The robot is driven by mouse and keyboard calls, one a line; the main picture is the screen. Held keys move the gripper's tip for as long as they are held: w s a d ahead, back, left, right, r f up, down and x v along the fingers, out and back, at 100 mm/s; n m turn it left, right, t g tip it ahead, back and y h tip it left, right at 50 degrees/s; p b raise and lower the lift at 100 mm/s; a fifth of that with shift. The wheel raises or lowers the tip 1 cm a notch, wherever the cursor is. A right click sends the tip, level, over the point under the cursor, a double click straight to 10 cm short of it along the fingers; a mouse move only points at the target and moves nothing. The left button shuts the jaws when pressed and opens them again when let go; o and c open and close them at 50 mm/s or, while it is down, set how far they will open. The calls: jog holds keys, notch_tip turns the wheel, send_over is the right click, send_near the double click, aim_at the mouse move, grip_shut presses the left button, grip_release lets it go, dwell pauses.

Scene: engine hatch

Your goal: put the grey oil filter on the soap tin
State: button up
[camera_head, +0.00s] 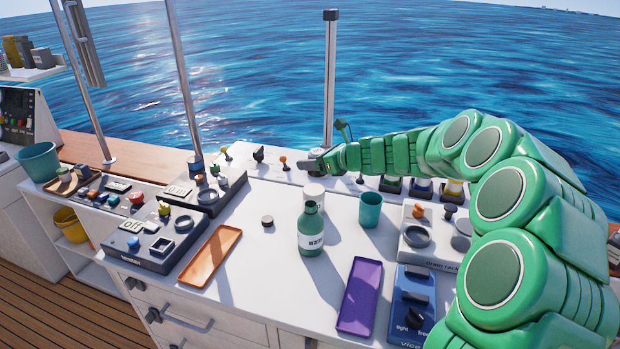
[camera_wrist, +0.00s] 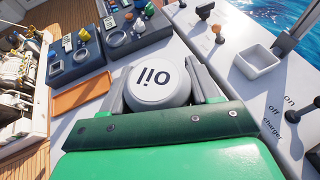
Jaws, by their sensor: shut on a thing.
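The grey oil filter (camera_wrist: 160,82), a pale cylinder marked "oil", is between the two grey fingers of my gripper (camera_wrist: 160,95) in the wrist view. My gripper is shut on it. In the head view my gripper (camera_head: 316,165) is over the back of the white counter. A pale cylinder (camera_head: 314,190) just below it, partly behind the water bottle, appears to be the filter. A small open white square tin (camera_wrist: 258,62), apparently the soap tin, stands on the back ledge, right of the filter and apart from it. I cannot make the tin out clearly in the head view.
A green water bottle (camera_head: 311,232) and a teal cup (camera_head: 370,210) stand close by. An orange tray (camera_head: 211,254), a purple tray (camera_head: 360,297) and a small dark disc (camera_head: 267,221) lie on the counter. Knobs line the back ledge. A post (camera_head: 330,80) rises behind my gripper.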

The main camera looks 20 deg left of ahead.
send_over(310, 187)
jog(key=shift+s+f, duration=0.15)
jog(key=shift+f, duration=4.4)
jog(key=shift+f, duration=0.1)
jog(key=o, duration=1.2)
jog(key=shift+s+d+r, duration=0.1)
jog(key=shift+d+r, duration=0.25)
jog(key=shift+d, duration=0.15)
jog(key=v, duration=1.1)
jog(key=shift+s, duration=0.1)
